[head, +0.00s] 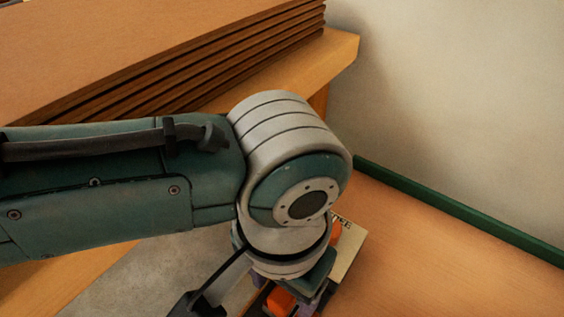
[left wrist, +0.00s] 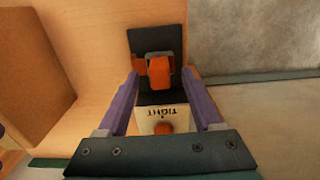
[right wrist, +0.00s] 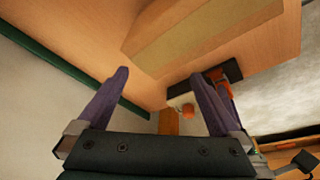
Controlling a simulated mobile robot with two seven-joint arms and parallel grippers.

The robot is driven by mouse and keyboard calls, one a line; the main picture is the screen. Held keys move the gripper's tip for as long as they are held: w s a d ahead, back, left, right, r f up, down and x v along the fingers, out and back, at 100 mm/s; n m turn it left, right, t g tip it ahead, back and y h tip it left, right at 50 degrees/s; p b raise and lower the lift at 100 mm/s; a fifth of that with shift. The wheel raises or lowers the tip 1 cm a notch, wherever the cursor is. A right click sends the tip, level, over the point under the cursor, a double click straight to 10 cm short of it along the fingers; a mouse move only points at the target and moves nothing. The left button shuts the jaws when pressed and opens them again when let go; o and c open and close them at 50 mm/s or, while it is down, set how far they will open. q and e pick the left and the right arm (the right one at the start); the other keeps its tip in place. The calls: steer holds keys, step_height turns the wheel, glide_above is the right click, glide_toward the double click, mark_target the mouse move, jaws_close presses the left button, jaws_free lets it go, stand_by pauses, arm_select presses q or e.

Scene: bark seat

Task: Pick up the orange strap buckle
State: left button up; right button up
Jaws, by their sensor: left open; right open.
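The orange strap buckle (left wrist: 160,76) sits on a dark strap or plate (left wrist: 150,38) in the left wrist view. My left gripper (left wrist: 160,84) is open, its two purple fingers on either side of the buckle's line; contact cannot be told. A pale label reading "TIGHT" (left wrist: 168,111) with an orange knob (left wrist: 162,127) lies closer to the gripper's base. In the head view my left arm covers most of this, and only part of the orange (head: 280,301) shows. My right gripper (right wrist: 160,74) is open and empty; orange parts (right wrist: 219,82) show beyond its right finger, partly hidden.
A stack of brown boards (head: 180,60) lies on a wooden bench (head: 342,52) at the upper left. A pale wall (head: 460,110) with a green skirting strip (head: 460,213) stands behind. The wooden surface at the lower right (head: 450,270) is clear.

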arm_select(q)
steer(key=shift+c, duration=0.2)
jaws_close()
stand_by(0.4)
